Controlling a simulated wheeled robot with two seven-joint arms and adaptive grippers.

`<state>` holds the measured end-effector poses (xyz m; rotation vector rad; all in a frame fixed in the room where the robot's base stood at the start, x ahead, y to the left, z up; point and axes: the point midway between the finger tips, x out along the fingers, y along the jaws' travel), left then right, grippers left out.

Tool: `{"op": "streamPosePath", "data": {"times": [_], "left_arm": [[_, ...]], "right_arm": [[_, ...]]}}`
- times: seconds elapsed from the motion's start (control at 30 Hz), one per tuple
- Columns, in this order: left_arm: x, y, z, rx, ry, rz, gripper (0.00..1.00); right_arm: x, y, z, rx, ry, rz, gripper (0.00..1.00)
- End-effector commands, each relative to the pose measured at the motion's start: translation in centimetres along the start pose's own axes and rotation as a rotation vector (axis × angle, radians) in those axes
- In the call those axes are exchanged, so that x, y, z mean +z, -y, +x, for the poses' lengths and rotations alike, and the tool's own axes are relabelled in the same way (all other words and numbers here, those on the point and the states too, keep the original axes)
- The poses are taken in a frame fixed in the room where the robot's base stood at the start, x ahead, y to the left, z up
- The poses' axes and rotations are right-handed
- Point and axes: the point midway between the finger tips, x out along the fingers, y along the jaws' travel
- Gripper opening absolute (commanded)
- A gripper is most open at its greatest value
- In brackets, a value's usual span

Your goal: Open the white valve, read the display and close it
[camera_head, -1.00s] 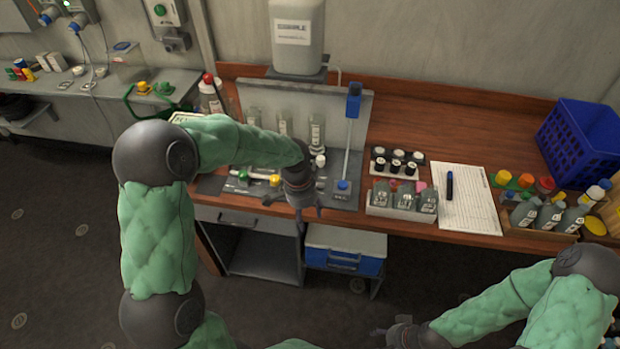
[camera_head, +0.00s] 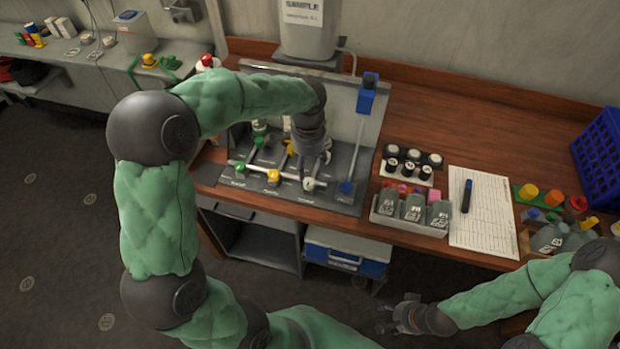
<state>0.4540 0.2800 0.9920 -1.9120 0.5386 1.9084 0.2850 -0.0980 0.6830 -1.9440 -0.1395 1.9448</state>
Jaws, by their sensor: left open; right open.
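A blue-headed device (camera_head: 367,95) stands on a thin stem at the panel's right; no readable display shows. My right gripper (camera_head: 388,316) is open and empty, low in front of the bench.
A large sample container (camera_head: 308,35) stands behind the panel. To the right are black-and-white vials (camera_head: 411,163), a bottle tray (camera_head: 410,222), a paper sheet with a pen (camera_head: 486,212) and a blue crate (camera_head: 600,155). The bench behind the sheet is clear.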

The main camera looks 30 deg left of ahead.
Motion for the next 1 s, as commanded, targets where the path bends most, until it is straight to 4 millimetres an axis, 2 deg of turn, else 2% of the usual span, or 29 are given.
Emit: {"op": "streamPosePath", "data": {"times": [0.03,0.2,0.4,0.57,0.83,0.87,1.0], "left_arm": [[0.1,0.0,1.4,0.003,0.003,0.000,0.56],[0.1,0.0,4.4,0.002,0.003,0.000,0.56],[0.0,0.0,6.7,0.001,0.001,-0.001,0.56],[0.0,0.0,7.5,0.001,0.000,-0.001,0.56],[0.0,0.0,7.5,0.001,0.000,-0.001,0.56],[0.0,0.0,7.5,0.001,0.000,-0.001,0.53],[0.0,0.0,7.5,0.001,0.000,0.000,0.14]], "right_arm": [[0.0,-0.2,0.6,0.000,0.000,0.000,0.56],[-0.1,-0.5,1.4,0.000,-0.001,0.000,0.56],[-0.1,-0.7,2.0,0.000,-0.001,0.000,0.56],[-0.1,-0.8,2.2,0.000,-0.001,0.000,0.56],[-0.1,-0.8,2.2,0.000,-0.001,0.000,0.56],[-0.1,-0.8,2.2,0.000,-0.001,0.000,0.56],[-0.1,-0.8,2.2,0.000,-0.001,0.000,0.56]]}}
